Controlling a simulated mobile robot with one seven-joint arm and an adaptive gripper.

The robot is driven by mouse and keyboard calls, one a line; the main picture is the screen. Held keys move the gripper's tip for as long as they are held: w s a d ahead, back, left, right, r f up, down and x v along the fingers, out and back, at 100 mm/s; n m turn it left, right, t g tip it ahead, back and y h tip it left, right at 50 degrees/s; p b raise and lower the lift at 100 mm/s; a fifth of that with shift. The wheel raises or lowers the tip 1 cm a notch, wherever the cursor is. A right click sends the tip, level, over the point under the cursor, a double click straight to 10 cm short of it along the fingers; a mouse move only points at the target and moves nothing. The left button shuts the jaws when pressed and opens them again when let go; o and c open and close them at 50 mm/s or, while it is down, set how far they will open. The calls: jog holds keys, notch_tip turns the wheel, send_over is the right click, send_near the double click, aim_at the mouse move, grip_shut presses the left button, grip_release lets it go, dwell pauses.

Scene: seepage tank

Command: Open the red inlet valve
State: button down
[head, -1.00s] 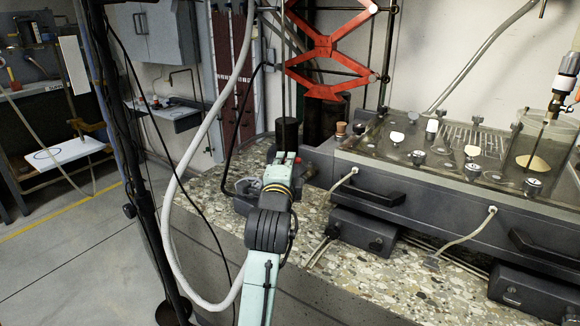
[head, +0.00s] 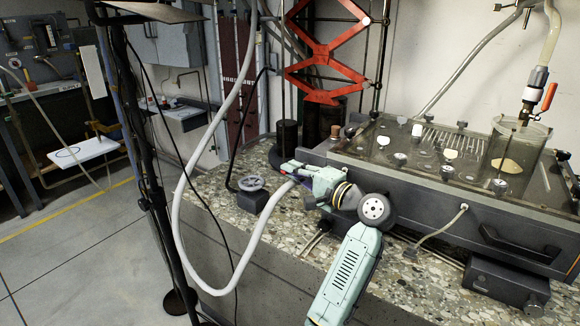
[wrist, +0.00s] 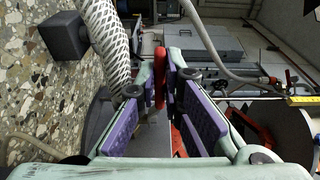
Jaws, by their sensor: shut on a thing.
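A slim red handle (wrist: 159,78), which looks like the inlet valve's lever, stands between my purple-padded fingers in the wrist view. My gripper (wrist: 162,88) is shut on this handle near the fingertips. The valve body is mostly hidden by my gripper. A braided hose (wrist: 107,40) passes close to the left finger in the wrist view.
A pale hose (head: 182,200) loops down in front of the bench (head: 225,205) and ends near my gripper. A grey handwheel on a black block (head: 251,190) stands to its left. The glass-topped tank (head: 400,160) is to its right. Another orange-red lever (head: 549,97) sits at the far right.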

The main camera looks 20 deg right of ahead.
jog(key=shift+s+d+n+g+y+p, duration=0.2)
jog(key=shift+n+g+y, duration=0.3)
jog(key=shift+y, duration=0.2)
jog(key=shift+s+d+n+g+y+p, duration=0.2)
jog(key=shift+n+g+y, duration=0.2)
jog(key=shift+n+y, duration=0.25)
jog(key=shift+y, duration=0.25)
jog(key=c, duration=1.7)
grip_release()
jog(key=shift+w+a+f, duration=0.1)
